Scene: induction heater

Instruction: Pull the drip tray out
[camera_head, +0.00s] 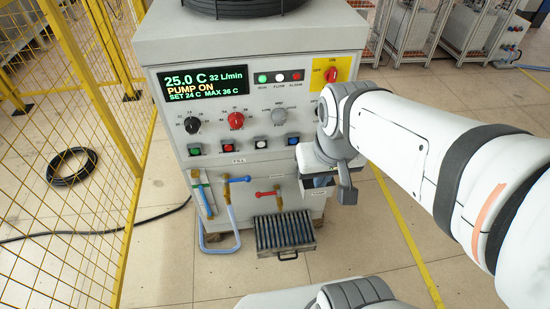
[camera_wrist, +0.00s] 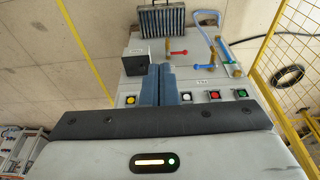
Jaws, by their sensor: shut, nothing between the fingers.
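The drip tray (camera_head: 285,232) is a dark, slatted rectangular tray low at the front foot of the grey heater cabinet (camera_head: 250,55). A small dark handle (camera_head: 288,257) is on its front edge. In the wrist view the tray (camera_wrist: 168,18) shows at the top, turned over by the camera angle. My gripper (camera_wrist: 160,72) is shut and empty, its blue fingers together in front of the cabinet's lower panel. In the head view its fingers are largely hidden behind my wrist, above and right of the tray and apart from it.
A blue hose (camera_head: 232,225) and a red-handled valve (camera_head: 267,194) are just left of and above the tray. A grey box (camera_wrist: 135,60) juts from the panel beside my fingers. Yellow mesh fencing (camera_head: 70,130) stands at left. The floor before the tray is clear.

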